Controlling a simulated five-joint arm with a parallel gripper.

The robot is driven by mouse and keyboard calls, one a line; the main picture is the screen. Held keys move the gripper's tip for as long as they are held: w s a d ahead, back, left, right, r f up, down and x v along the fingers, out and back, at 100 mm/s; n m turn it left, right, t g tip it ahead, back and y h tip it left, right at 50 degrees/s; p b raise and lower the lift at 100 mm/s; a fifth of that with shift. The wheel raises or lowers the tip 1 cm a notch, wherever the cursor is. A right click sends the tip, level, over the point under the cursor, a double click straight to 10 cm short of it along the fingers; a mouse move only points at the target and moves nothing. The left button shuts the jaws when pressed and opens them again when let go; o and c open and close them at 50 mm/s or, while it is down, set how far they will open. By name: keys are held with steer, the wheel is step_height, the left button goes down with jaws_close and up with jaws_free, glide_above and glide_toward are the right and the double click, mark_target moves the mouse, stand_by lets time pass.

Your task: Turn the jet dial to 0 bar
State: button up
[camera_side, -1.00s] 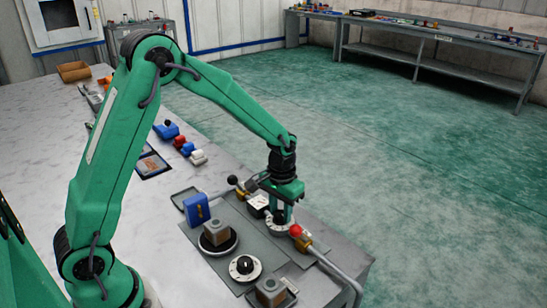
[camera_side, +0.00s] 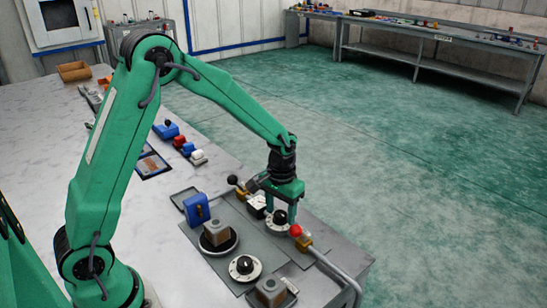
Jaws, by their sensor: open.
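My gripper (camera_side: 283,205) is open, pointing down at the far right end of the bench. Its fingers are spread above and around a black dial knob (camera_side: 279,217) on a white round face. Whether a finger touches the knob cannot be told. A second dial (camera_side: 244,266) with a black knob and a white marked face sits nearer the camera, clear of the gripper. The markings are too small to read, so I cannot tell which dial is the jet dial or its setting.
A red-ended lever (camera_side: 296,231) with a brass fitting stands just right of the gripper, beside a grey bent pipe (camera_side: 340,270). A black-knobbed lever (camera_side: 233,180), a blue block (camera_side: 196,209) and a block on a round black base (camera_side: 218,242) stand to the left.

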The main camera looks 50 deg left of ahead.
mark_target(281, 213)
steer(key=shift+r, duration=0.15)
step_height(281, 213, up, 7)
steer(key=shift+r, duration=0.3)
stand_by(0.5)
steer(key=s+r+t, duration=0.2)
steer(key=s+r, duration=0.2)
steer(key=s, duration=0.3)
steer(key=s+a+r+m+t, duration=0.1)
steer(key=s+r, duration=0.3)
steer(key=s, duration=0.3)
steer(key=s+r+m+t, duration=0.1)
steer(key=s+r+t, duration=0.1)
steer(key=s+r, duration=0.2)
steer(key=shift+s+a+r+t, duration=0.15)
steer(key=shift+s+a+t, duration=0.15)
steer(key=shift+s, duration=1.3)
